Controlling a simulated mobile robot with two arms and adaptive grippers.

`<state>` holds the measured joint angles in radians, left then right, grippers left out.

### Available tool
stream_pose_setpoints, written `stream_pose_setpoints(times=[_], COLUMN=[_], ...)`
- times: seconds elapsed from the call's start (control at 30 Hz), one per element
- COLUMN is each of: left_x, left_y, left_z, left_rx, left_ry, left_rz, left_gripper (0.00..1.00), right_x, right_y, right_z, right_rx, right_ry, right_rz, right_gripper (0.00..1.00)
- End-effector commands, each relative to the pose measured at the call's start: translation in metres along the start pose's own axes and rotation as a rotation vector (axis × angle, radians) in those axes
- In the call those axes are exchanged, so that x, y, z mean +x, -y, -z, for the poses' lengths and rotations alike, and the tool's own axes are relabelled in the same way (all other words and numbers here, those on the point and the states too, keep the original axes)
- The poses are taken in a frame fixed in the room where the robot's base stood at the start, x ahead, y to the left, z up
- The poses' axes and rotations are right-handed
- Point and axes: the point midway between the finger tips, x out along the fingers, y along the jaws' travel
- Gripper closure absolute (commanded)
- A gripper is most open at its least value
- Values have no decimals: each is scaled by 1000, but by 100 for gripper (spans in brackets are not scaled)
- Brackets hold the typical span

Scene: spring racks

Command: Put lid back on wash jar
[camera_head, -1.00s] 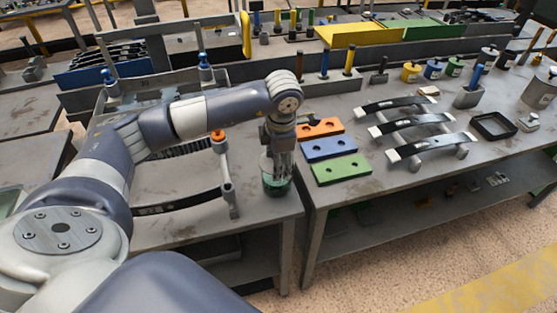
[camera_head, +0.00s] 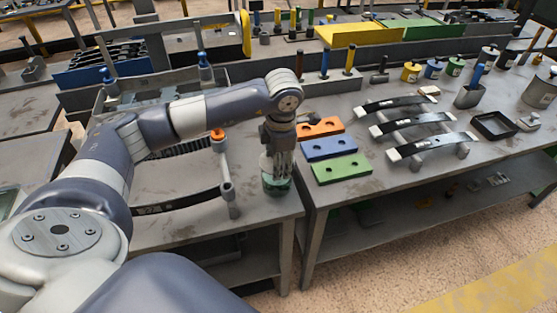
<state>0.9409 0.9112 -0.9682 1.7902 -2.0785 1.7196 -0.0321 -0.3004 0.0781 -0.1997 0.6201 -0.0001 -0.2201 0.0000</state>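The wash jar (camera_head: 277,186), a clear jar with green contents, stands near the front right corner of the left table. My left gripper (camera_head: 278,172) points straight down at the jar's mouth, with its fingers at or just inside the rim. The fingers and the gripper body cover most of the jar's top. I cannot make out the lid, nor whether the fingers hold it. My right gripper is not in view.
Orange (camera_head: 320,127), blue (camera_head: 329,148) and green (camera_head: 342,167) blocks with holes lie just right of the jar. Black leaf springs (camera_head: 410,123) rest on the right table. An orange-topped post (camera_head: 226,180) stands close left of the jar. A gap separates the two tables.

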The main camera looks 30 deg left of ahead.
Motion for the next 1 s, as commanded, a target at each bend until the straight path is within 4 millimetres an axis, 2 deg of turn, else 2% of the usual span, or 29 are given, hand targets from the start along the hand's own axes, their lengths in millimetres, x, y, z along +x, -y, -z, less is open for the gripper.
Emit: stream_pose_setpoints(times=[0.33, 0.37, 0.47, 0.73, 0.8, 0.87, 1.0], left_x=[0, 0, 0, 0, 0, 0, 0], left_y=[0, 0, 0, 0, 0, 0, 0], left_z=[0, 0, 0, 0, 0, 0, 0], left_rx=[0, 0, 0, 0, 0, 0, 0], left_ry=[0, 0, 0, 0, -1, -1, -1], left_rz=[0, 0, 0, 0, 1, 1, 1], left_gripper=[84, 44, 23, 23, 11, 4, 3], right_x=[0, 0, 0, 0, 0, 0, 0], right_y=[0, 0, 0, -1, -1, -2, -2], right_z=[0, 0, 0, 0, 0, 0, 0], right_rx=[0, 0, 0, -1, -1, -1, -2], right_ry=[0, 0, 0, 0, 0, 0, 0], right_rz=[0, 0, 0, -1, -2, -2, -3], right_gripper=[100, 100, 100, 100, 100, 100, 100])
